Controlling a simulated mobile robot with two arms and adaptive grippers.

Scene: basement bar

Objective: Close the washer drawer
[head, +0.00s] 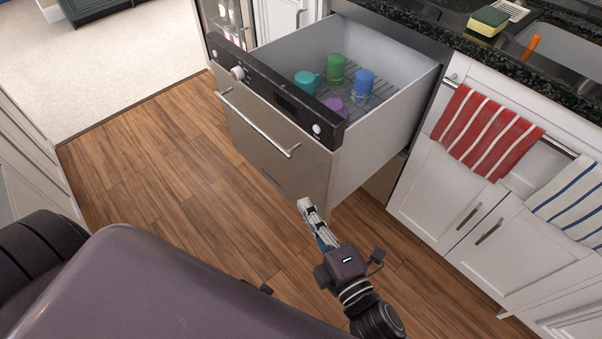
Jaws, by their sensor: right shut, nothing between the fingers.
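The washer drawer (282,165) is pulled far out from under the counter. It has a steel front, a black control strip (280,92) along the top and a bar handle (256,124). Inside on a rack stand a teal mug (306,83), a green mug (336,69), a blue mug (363,84) and a purple mug (335,104). My right gripper (306,207) is shut and empty, close to the lower right corner of the drawer front; I cannot tell whether it touches. My left gripper is not in view.
White cabinets (456,205) with a red striped towel (487,130) and a blue striped towel (577,200) stand to the right. A sink and a sponge (488,21) are on the dark counter. Wood floor (150,185) is clear left of the drawer.

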